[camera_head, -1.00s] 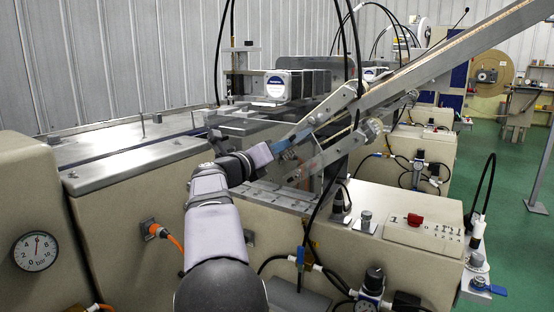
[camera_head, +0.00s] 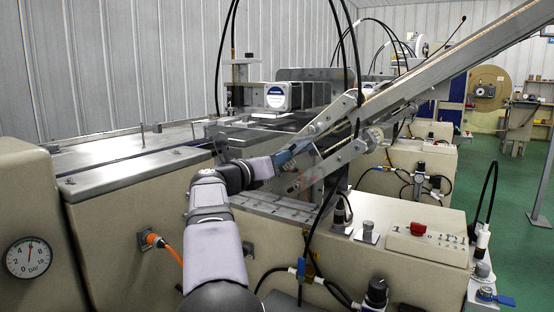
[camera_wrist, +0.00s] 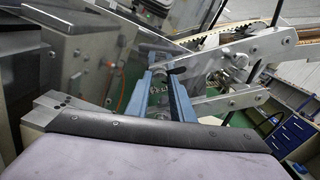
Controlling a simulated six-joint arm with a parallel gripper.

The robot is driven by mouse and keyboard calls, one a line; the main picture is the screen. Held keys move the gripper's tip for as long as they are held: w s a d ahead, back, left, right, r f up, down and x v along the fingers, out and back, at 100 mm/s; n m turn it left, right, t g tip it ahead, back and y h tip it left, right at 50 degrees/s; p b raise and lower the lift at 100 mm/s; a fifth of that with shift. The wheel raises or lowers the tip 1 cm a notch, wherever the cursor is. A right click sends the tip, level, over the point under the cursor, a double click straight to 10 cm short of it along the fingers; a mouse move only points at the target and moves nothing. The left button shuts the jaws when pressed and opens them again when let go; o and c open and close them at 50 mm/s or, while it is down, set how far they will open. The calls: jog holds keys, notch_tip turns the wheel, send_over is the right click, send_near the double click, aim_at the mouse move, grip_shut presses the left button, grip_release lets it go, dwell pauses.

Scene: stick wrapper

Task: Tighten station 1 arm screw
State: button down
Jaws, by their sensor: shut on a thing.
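My gripper (camera_head: 304,150) reaches in from the lower left to the metal linkage (camera_head: 340,152) of the station's slanted arm (camera_head: 440,72). In the wrist view the blue gripper fingers (camera_wrist: 164,78) point away from the camera, with their tips at the linkage plates (camera_wrist: 230,102). The jaws are shut on a small part at the linkage, which I take to be the arm screw; a dark knob-like piece (camera_wrist: 178,70) shows at the tips. The fingers hide most of it, and I cannot tell how far it is turned.
A beige machine body (camera_head: 370,240) stands below the linkage, with a red switch (camera_head: 418,229) on its control box. Black cables (camera_head: 345,50) hang close to the arm. Green floor is open at the right.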

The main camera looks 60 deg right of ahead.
jog(key=c, duration=1.5)
grip_release()
jog(key=shift+f, duration=0.1)
jog(key=shift+c, duration=0.2)
jog(key=a, duration=0.7)
jog(key=shift+a, duration=0.15)
